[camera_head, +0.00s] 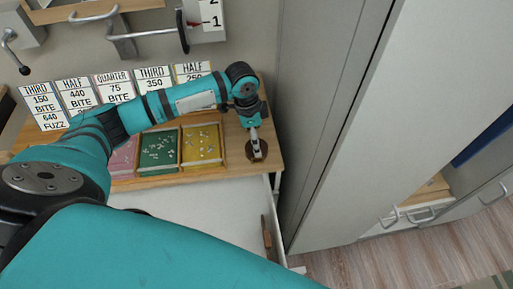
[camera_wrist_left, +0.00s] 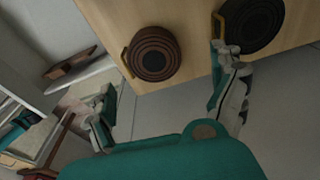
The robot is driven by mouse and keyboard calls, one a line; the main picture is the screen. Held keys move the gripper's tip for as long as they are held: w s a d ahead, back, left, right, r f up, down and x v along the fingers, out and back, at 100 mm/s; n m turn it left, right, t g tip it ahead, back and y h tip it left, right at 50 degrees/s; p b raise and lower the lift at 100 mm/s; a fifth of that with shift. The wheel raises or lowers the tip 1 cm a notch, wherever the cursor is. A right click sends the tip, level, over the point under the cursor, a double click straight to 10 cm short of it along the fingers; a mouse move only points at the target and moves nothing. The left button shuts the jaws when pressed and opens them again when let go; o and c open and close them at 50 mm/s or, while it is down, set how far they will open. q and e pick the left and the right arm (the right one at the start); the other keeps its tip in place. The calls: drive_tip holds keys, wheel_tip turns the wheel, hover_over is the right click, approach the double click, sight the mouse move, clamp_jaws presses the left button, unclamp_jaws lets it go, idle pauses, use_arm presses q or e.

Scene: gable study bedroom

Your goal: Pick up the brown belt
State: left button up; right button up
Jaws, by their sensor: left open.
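The brown belt (camera_wrist_left: 153,55) is a round coil with a brass-coloured buckle on its left side, on the wooden desk top near its edge in the left wrist view. A darker, near-black coil (camera_wrist_left: 250,22) lies to its right. My left gripper (camera_wrist_left: 163,72) is open and empty, its two fingers apart, with the brown coil in view between and beyond them. In the head view my left gripper (camera_head: 255,145) points down over a dark brown coil (camera_head: 261,157) at the desk's right end and partly hides it. My right gripper is not in view.
Trays with small pieces, pink, green (camera_head: 158,150) and yellow (camera_head: 202,145), stand left of the coil on the desk. Price cards (camera_head: 154,80) stand behind. An open white drawer (camera_head: 190,210) is below, with a brown object (camera_head: 267,235) at its right side. A tall grey cabinet (camera_head: 320,120) stands close right.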

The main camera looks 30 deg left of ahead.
sight(250, 154)
use_arm(q)
drive_tip(key=shift+s+f, duration=0.1)
drive_tip(key=shift+f, duration=0.3)
wheel_tip(250, 154, down, 4)
drive_tip(key=shift+s+d+r+p, duration=0.15)
drive_tip(key=shift+r+p, duration=0.05)
drive_tip(key=shift+p, duration=0.65)
drive_tip(key=shift+f, duration=0.45)
drive_tip(key=c, duration=1.4)
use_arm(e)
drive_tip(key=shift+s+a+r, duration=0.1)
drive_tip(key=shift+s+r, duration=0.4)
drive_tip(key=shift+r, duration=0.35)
